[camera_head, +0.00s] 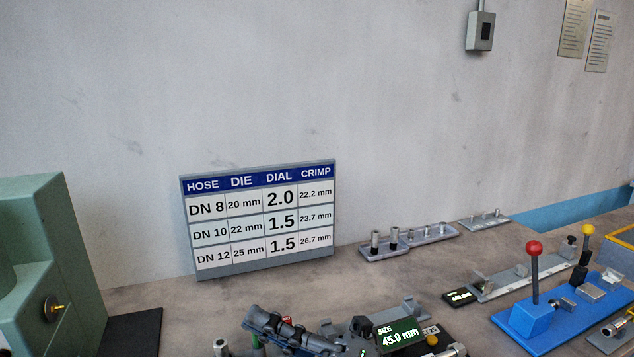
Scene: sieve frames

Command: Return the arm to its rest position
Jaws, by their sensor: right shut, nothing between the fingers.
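My right gripper (285,330) is at the bottom edge of the head view, low over the front of the bench. It is dark grey, its fingers are shut, and nothing shows between them. Most of my right arm is outside the picture. To the right of the gripper is a device with a green display (400,337) reading "SIZE 45.0 mm". Small parts beside the gripper are partly hidden by it. My left gripper is not in view.
A hose chart (258,273) stands against the wall. A green machine (35,235) is at left, beside a black mat (132,332). A fitting rack (420,238) is behind; a blue lever fixture (527,322) is at right. Bare bench (350,285) lies before the chart.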

